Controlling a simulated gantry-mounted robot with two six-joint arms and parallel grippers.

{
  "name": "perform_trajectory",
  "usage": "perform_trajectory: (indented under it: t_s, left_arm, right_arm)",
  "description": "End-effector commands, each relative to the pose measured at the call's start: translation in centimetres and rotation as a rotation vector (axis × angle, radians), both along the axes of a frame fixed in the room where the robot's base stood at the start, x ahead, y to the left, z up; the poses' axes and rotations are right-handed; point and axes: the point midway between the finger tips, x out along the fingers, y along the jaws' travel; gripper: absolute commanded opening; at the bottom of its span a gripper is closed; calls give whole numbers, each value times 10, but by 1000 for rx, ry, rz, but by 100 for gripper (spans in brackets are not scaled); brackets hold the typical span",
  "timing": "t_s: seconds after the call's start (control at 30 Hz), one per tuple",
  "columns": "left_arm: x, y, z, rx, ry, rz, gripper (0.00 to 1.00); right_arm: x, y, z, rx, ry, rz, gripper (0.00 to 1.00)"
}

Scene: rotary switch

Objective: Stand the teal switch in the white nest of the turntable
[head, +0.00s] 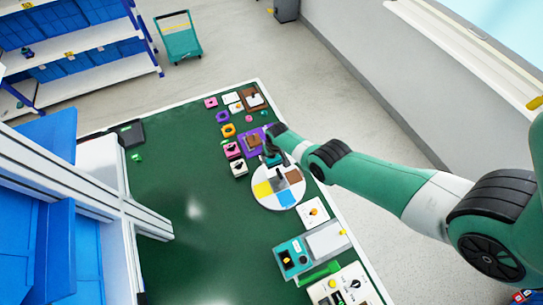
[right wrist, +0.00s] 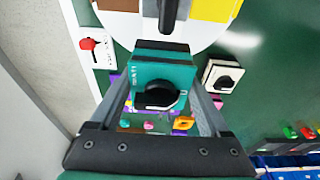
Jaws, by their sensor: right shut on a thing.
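The teal switch (right wrist: 160,78), a teal block with a black knob, sits between the fingers of my right gripper (right wrist: 160,104) in the right wrist view. In the head view the gripper (head: 273,152) is at the upper edge of the round white turntable (head: 258,202), with a bit of the teal switch (head: 273,161) showing below it. The turntable has yellow (head: 262,189), blue (head: 287,198) and brown (head: 293,176) sections and a dark central post. The white nest is hard to make out; the gripper and switch partly cover that side. My left gripper is not in view.
Several coloured switches stand along the table's right side, including a pink one (head: 233,150) and a white one (head: 239,168). A purple tray (head: 247,139) lies by the gripper. The green table's middle is clear.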

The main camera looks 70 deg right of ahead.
Motion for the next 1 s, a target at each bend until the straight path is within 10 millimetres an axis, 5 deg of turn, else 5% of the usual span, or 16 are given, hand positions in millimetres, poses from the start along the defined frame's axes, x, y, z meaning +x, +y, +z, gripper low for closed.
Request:
perform_trajectory:
  t_s: [1.0]
  left_arm:
    - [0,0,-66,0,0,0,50]
  right_arm:
    - [0,0,-66,-1,-1,0,31]
